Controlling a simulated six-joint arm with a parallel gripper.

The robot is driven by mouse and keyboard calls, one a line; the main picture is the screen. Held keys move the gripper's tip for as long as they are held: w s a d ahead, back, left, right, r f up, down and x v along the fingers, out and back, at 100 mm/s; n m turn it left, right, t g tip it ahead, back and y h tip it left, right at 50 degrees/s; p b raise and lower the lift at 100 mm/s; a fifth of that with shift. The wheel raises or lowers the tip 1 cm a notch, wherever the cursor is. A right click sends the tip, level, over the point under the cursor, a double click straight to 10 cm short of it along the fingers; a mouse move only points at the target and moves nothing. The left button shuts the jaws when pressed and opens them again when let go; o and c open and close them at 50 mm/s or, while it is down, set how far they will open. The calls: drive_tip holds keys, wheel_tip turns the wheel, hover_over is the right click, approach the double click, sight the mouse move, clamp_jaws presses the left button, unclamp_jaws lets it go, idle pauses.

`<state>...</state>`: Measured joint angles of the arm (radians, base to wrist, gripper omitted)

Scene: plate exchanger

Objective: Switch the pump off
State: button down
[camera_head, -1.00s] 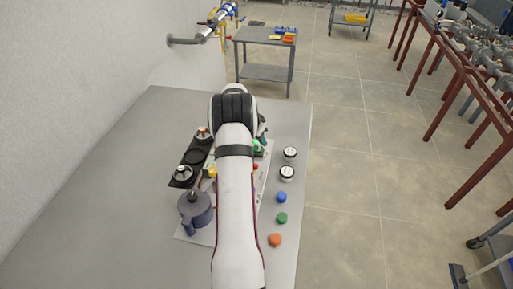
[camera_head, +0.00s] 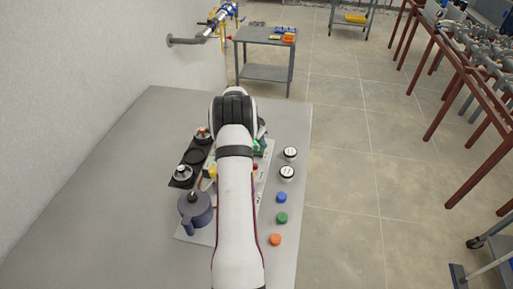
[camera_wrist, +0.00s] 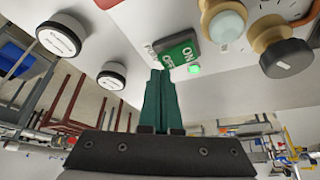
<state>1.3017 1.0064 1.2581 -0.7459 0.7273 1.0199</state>
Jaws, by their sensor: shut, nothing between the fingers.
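A green rocker switch (camera_wrist: 178,50) marked ON and OFF sits on the light panel in the wrist view. A small green lamp (camera_wrist: 194,69) beside its ON end is lit. My gripper (camera_wrist: 160,72) is shut and empty, its dark green fingers together. Its tips overlap the OFF end of the switch in this view; I cannot tell if they touch it.
Two round white-faced pieces (camera_head: 290,153) (camera_head: 287,172) and blue (camera_head: 281,197), green (camera_head: 282,218) and orange (camera_head: 275,240) caps line the table's right side. A black strip with round fittings (camera_head: 183,176) lies left of my arm. The table (camera_head: 110,200) is bare farther left.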

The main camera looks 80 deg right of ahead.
sight(261, 149)
drive_tip(key=shift+f, duration=0.4)
drive_tip(key=shift+r, duration=3.55)
drive_tip(key=w+a+r+n+t+y, duration=0.1)
drive_tip(key=w+a+r+n, duration=0.3)
drive_tip(key=w+a, duration=0.5)
drive_tip(key=w+a+r+n+t, duration=0.1)
drive_tip(key=w+a+r+n, duration=0.1)
drive_tip(key=w+a+r, duration=0.7)
drive_tip(key=a+n+t+y, duration=0.15)
drive_tip(key=a+n, duration=0.25)
drive_tip(key=a, duration=1.4)
drive_tip(key=s+a+n+y, duration=0.1)
drive_tip(key=s+a, duration=0.3)
drive_tip(key=a, duration=0.4)
drive_tip(key=s+a+n+y, duration=0.1)
drive_tip(key=s+a+n, duration=0.3)
drive_tip(key=a, duration=0.4)
drive_tip(key=s+a+f+n+g+y, duration=0.1)
drive_tip(key=s+a+n+y, duration=0.1)
drive_tip(key=s+a, duration=0.3)
drive_tip(key=a+n, duration=0.1)
drive_tip(key=a, duration=0.2)
drive_tip(key=shift+s+a, duration=0.3)
drive_tip(key=shift+s, duration=0.05)
